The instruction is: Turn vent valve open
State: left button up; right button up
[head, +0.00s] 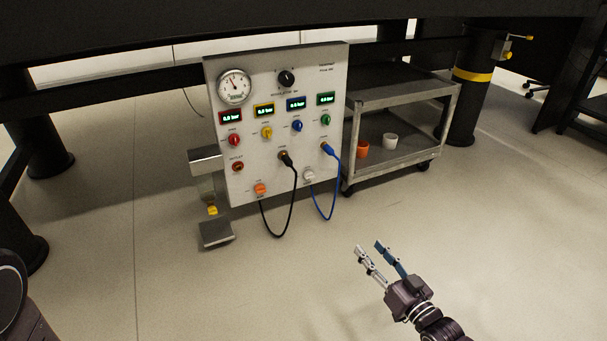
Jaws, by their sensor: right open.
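A pale upright control panel (258,140) stands under the dark bench. Its row of small valve knobs holds a red knob (234,140), a yellow knob (267,132), a blue knob (297,126) and a green knob (325,119). A digital display sits above each. The labels are too small to read, so I cannot tell which is the vent valve. My right gripper (369,249) is open and empty, in front of the panel and below it to the right, apart from everything. My left gripper is not in view.
A round gauge (234,86) and a black dial (286,78) are at the panel's top. A black cable (294,205) and a blue cable (335,190) loop below. A grey cart (415,97) with orange and white cups stands right. The floor in front is clear.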

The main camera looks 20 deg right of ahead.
aim_at(309, 176)
jog(key=i+j, duration=0.1)
jog(key=i, duration=0.85)
